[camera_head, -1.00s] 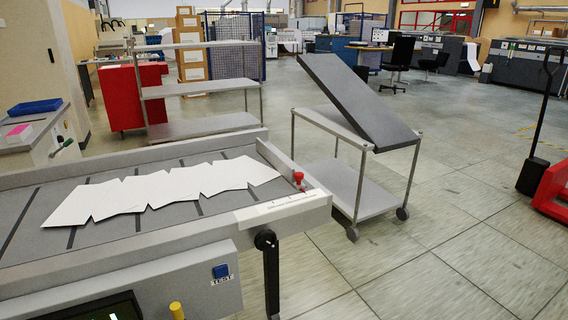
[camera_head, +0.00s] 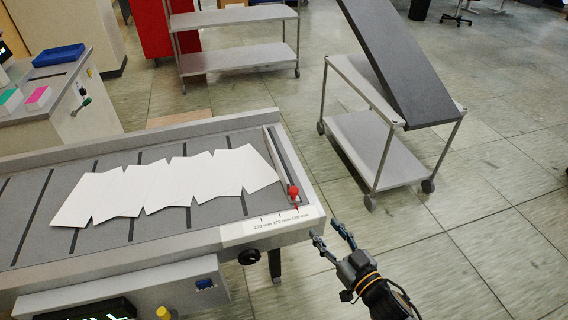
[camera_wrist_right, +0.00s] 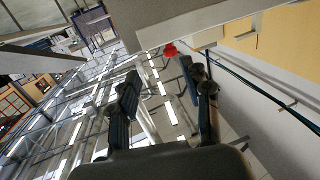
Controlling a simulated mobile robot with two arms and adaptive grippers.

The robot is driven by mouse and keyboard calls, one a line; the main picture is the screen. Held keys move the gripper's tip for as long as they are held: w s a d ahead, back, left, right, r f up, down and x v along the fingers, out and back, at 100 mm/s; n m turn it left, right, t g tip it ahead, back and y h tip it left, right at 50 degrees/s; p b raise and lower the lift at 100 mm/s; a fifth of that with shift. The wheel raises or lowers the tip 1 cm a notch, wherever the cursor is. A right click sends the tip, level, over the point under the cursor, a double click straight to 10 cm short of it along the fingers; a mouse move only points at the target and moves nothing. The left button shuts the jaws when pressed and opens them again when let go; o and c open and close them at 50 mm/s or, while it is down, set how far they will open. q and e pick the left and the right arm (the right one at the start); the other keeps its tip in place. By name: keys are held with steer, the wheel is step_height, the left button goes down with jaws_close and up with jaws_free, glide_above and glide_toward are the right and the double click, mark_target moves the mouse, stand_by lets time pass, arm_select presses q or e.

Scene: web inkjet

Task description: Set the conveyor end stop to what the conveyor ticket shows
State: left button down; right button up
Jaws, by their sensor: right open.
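The conveyor (camera_head: 60,262) fills the left of the head view with several overlapping white sheets (camera_head: 150,188) on its belt. The end stop is a light bar (camera_head: 283,163) across the belt's right end, with a red knob (camera_head: 294,191) at its near end. The knob sits over a white scale (camera_head: 270,224) with several mm marks, close to the rightmost mark. My right gripper (camera_head: 331,232) is open and empty, just right of the conveyor's corner, apart from the knob. A red knob (camera_wrist_right: 170,49) also shows in the right wrist view beyond the fingers. I see no readable ticket. My left gripper is out of view.
A grey cart (camera_head: 375,135) with a tilted dark panel (camera_head: 400,60) stands right of the conveyor. A shelf trolley (camera_head: 240,58) is behind it. A side table (camera_head: 60,105) with a blue tray (camera_head: 58,55) is at left. The floor at right is clear.

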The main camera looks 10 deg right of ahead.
mark_target(296, 195)
steer(key=shift+n+y, duration=0.3)
steer(key=shift+y, duration=0.2)
steer(key=x, duration=0.5)
steer(key=r+x, duration=0.1)
steer(key=x, duration=0.3)
steer(key=p+x, duration=0.1)
steer(key=x, duration=0.4)
steer(key=shift+w+a+r, duration=0.2)
steer(key=shift+a+r, duration=0.1)
